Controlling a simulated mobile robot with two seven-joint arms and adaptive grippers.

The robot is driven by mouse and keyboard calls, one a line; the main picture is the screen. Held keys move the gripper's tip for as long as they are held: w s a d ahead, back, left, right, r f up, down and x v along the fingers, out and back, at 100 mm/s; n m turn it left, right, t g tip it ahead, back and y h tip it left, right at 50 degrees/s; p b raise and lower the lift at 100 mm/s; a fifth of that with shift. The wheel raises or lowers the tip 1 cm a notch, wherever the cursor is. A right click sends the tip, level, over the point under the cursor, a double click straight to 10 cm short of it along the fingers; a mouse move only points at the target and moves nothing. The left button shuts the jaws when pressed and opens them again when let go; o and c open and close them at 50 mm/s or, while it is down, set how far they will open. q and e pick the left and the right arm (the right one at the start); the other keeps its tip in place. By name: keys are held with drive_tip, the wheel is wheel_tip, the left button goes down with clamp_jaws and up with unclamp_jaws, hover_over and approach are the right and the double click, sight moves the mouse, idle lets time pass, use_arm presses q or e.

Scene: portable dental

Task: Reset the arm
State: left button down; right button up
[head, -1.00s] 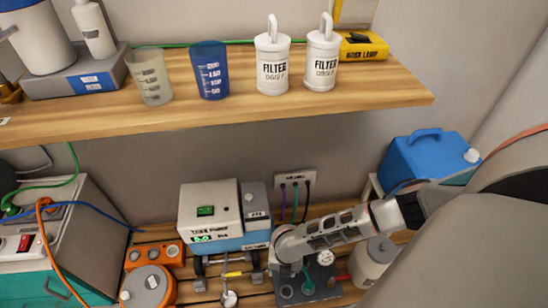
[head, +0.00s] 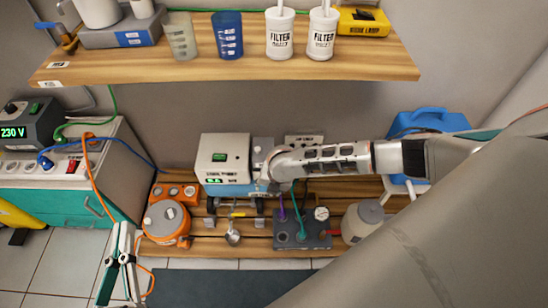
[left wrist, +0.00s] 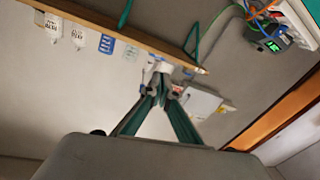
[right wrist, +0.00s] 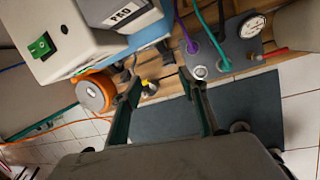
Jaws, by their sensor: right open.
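My left gripper (head: 120,258) shows at the lower left of the head view, in front of the teal cabinet. In the left wrist view its two green fingers (left wrist: 162,90) come together at the tips, with no clearly held object. My right arm (head: 340,158) reaches in from the right in the head view, its wrist in front of the white and blue pump box (head: 222,160); its fingers are hidden there. In the right wrist view my right gripper (right wrist: 165,105) has its fingers wide apart and empty, above the dark mat.
A wooden shelf (head: 220,70) with cups and filter bottles runs above. A dark mat (head: 225,287) lies bare on the floor.

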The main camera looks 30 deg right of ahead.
use_arm(q)
drive_tip(key=shift+s+r, duration=0.1)
drive_tip(key=shift+r, duration=0.2)
use_arm(e)
drive_tip(key=shift+r, duration=0.3)
drive_tip(key=shift+a, duration=0.15)
